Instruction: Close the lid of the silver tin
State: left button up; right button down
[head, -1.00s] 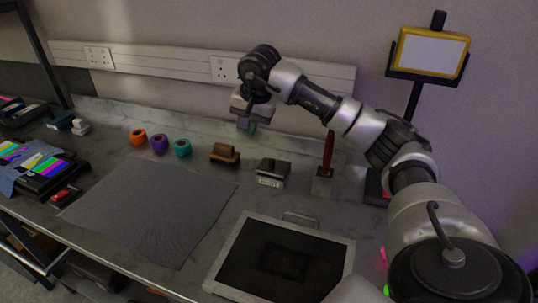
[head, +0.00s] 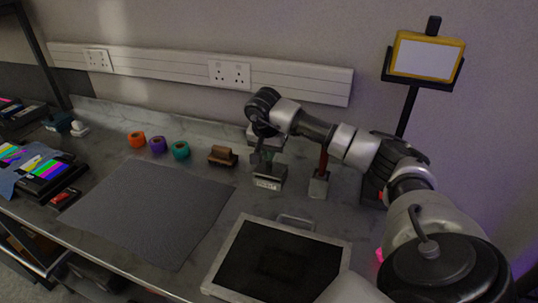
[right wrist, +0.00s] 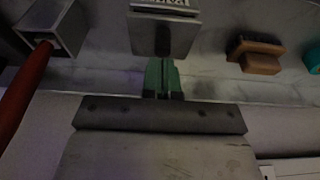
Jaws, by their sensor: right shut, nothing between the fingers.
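The silver tin (head: 268,183) stands on the worktop near the wall, with a pale label on its front. My right gripper (head: 266,157) reaches over it from behind and hides part of its top. In the right wrist view the tin (right wrist: 150,38) shows its label at the upper edge and a grey panel below it; I cannot tell the lid's exact angle. The green fingertips (right wrist: 161,64) of the right gripper are together and empty, close to the panel's lower edge. Whether they touch is unclear. My left gripper is out of view.
A red-handled tool in a metal block (head: 318,186) stands just right of the tin. A brown brush (head: 222,156) and several tape rolls (head: 181,151) are left. A grey mat (head: 150,215) and a silver-framed black panel (head: 222,258) lie in front.

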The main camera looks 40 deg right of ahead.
aim_at(269, 167)
jog(key=shift+a+f, duration=0.1)
jog(key=shift+f, duration=0.75)
jog(key=shift+s+a+f+h+b, duration=0.15)
jog(key=shift+f+h+b, duration=0.05)
jog(key=shift+f+b, duration=0.25)
jog(key=shift+s+a+f+h+b, duration=0.1)
jog(key=shift+a+f+h+b, duration=0.1)
jog(key=shift+f+b, duration=0.15)
jog(key=shift+s+a+f, duration=0.15)
jog(key=shift+s+a, duration=0.05)
